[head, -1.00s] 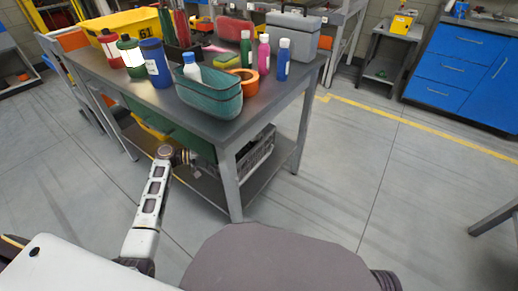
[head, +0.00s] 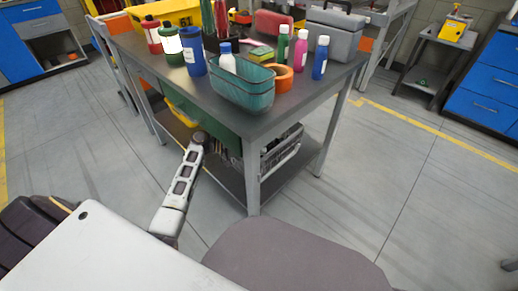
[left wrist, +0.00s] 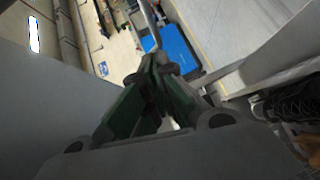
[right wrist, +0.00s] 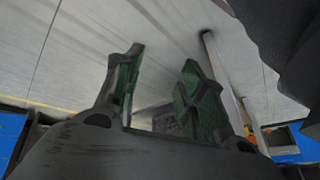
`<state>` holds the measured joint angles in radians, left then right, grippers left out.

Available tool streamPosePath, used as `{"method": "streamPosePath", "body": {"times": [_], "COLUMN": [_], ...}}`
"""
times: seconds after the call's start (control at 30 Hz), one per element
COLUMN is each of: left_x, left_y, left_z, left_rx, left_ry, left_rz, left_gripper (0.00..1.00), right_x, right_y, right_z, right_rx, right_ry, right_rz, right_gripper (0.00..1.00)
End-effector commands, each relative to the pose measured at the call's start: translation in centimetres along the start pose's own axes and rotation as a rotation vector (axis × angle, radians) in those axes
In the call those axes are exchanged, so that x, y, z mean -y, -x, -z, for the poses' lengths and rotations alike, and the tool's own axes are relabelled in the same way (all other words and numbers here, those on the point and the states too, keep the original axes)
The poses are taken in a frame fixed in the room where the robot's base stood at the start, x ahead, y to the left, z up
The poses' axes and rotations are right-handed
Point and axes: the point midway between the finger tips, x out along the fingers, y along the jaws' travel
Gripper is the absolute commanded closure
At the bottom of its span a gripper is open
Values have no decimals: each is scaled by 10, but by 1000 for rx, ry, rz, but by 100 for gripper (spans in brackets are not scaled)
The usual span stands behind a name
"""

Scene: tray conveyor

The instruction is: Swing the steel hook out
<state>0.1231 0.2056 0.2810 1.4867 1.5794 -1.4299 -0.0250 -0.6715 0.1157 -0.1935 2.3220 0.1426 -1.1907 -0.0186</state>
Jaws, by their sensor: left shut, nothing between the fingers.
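I cannot make out a steel hook for certain in any view. My left gripper (left wrist: 158,62) is shut and empty in the left wrist view, its green-padded fingers meeting at the tips. A thin grey bar (left wrist: 149,22) shows just beyond these fingertips; I cannot tell whether it is the hook or whether they touch. In the head view my left arm reaches to the table's near side, below the top, and its gripper is hard to make out in the shade. My right gripper (right wrist: 158,60) is open and empty in the right wrist view, above the floor.
A grey workbench (head: 190,85) stands ahead with a teal basket (head: 244,94), bottles, orange tape (head: 283,79) and a grey toolbox (head: 336,42) on top. A dark crate (head: 283,150) is on its lower shelf. Blue cabinets (head: 485,80) stand at right.

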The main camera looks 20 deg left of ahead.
Motion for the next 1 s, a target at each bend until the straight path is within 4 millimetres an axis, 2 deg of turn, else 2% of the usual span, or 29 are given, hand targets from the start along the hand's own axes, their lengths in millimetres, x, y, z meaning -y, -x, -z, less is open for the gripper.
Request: {"method": "streamPosePath", "body": {"times": [0.27,0.53,0.73,1.0], "left_x": [1,1,0,0], "left_y": [-36,-68,-79,-81], "left_z": [0,0,0,0], "left_rx": [1,1,1,0], "left_ry": [-2,0,-1,-1], "left_rz": [-1,-1,1,1], "left_gripper": [100,100,100,100], "right_x": [0,1,2,3], "right_y": [-17,-38,-44,-44], "right_z": [-2,-11,-18,-19], "right_rx": [-43,-69,-76,-78], "right_ry": [-11,-28,-37,-38], "right_rz": [15,32,39,41], "right_gripper": [60,60,60,60]}}
